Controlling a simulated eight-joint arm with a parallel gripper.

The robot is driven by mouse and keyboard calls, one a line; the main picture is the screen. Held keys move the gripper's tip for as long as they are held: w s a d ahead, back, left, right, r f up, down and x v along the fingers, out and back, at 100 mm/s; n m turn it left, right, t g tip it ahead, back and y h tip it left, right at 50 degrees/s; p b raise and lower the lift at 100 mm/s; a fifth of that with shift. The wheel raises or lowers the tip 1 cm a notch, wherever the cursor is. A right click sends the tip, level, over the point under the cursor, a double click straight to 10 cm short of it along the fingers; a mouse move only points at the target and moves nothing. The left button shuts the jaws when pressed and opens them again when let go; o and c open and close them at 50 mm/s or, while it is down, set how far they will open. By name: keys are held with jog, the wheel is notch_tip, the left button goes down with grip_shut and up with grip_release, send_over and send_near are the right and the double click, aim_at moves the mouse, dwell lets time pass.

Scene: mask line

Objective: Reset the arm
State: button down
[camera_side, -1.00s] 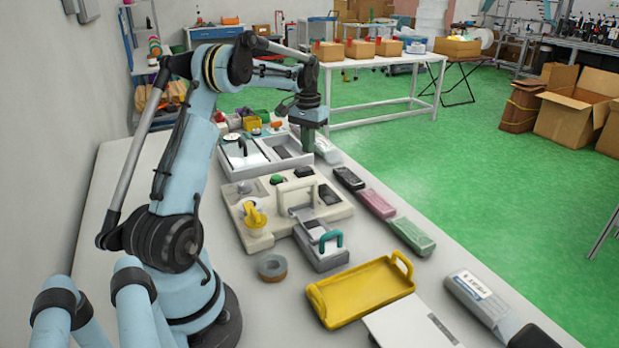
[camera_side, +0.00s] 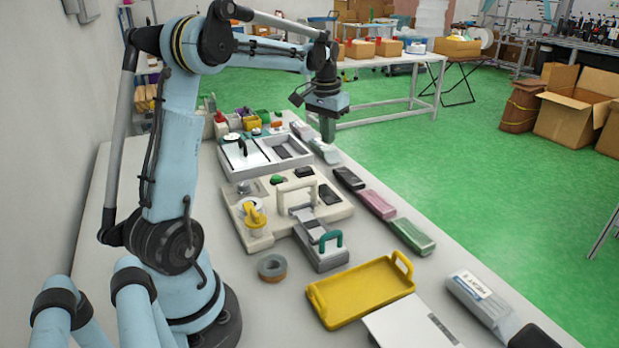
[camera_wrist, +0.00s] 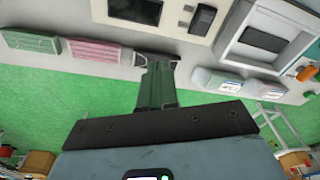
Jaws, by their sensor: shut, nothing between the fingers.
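My gripper (camera_side: 327,130) is raised above the far right edge of the bench in the side view, with its fingers pointing down. In the wrist view my gripper (camera_wrist: 157,75) shows as one narrow green-grey pair of fingers pressed together with nothing between them. It is clear of the bench and touches nothing that I can see.
Below and around stand a white two-part tray (camera_side: 225,165), a beige fixture (camera_side: 262,243) and a yellow tray (camera_side: 318,318). Black (camera_side: 348,178), pink (camera_side: 377,204) and green (camera_side: 412,236) packs line the right edge. A tape roll (camera_side: 272,267) lies near my base.

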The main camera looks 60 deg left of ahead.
jog(key=s+d+r+m+t, duration=0.1)
jog(key=d, duration=0.6)
jog(key=s+d+r+m+t, duration=0.1)
jog(key=s+d+r+t, duration=0.1)
jog(key=d, duration=0.6)
jog(key=s+d+f+m+t, duration=0.2)
jog(key=s+d, duration=0.5)
jog(key=d, duration=0.4)
notch_tip(320, 180, down, 2)
jog(key=shift+s+d+f+m+t+h, duration=0.25)
jog(key=shift+d+m+t+h, duration=0.15)
jog(key=shift+t, duration=0.1)
jog(key=shift+r, duration=0.1)
jog(key=w+a+r+n+g, duration=0.1)
jog(key=w+a+r+n, duration=0.15)
jog(key=a, duration=0.25)
jog(key=w+a+r+n+g+y, duration=0.1)
jog(key=w+a+r+n+g, duration=0.15)
jog(key=a+n, duration=0.2)
jog(key=w+a+r+n, duration=0.2)
jog(key=w+a, duration=0.1)
jog(key=a, duration=0.3)
jog(key=s+a+f+n+g+h, duration=0.1)
jog(key=a+n, duration=0.8)
jog(key=a, duration=0.9)
jog(key=f+g, duration=0.1)
jog(key=g, duration=0.1)
jog(key=shift+s+a+f+g, duration=0.15)
jog(key=shift+s+a+g, duration=0.15)
jog(key=shift+a+g, duration=0.1)
